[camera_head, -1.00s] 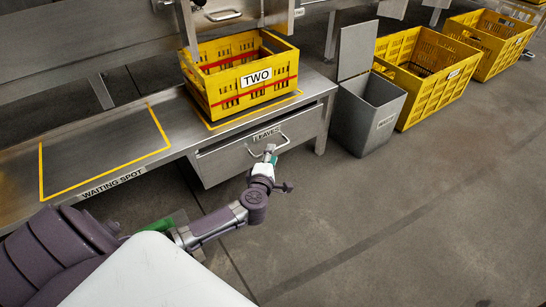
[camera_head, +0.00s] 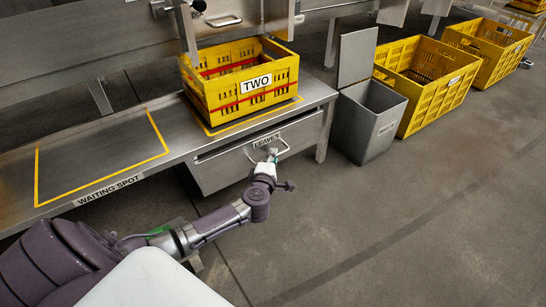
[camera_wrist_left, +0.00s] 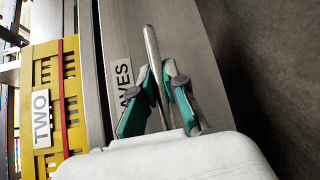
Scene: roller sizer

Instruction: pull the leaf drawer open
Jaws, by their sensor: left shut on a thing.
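The leaf drawer (camera_head: 235,165) is a grey metal drawer under the bench, with a LEAVES label (camera_head: 266,141) on its front. A thin dark gap shows above its front; I cannot tell how far it stands out. Its bar handle (camera_head: 285,150) also shows in the left wrist view (camera_wrist_left: 151,45). My left gripper (camera_head: 269,155) is at the handle, its green-and-grey fingers (camera_wrist_left: 162,80) on either side of the bar and shut on it. The drawer's inside is hidden. My right gripper is not in view.
A yellow crate labelled TWO (camera_head: 240,85) stands on the bench (camera_head: 185,130) above the drawer. A grey lidded bin (camera_head: 368,125) stands right of the bench, with yellow crates (camera_head: 425,90) beyond. The floor (camera_head: 400,220) in front of the drawer is clear.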

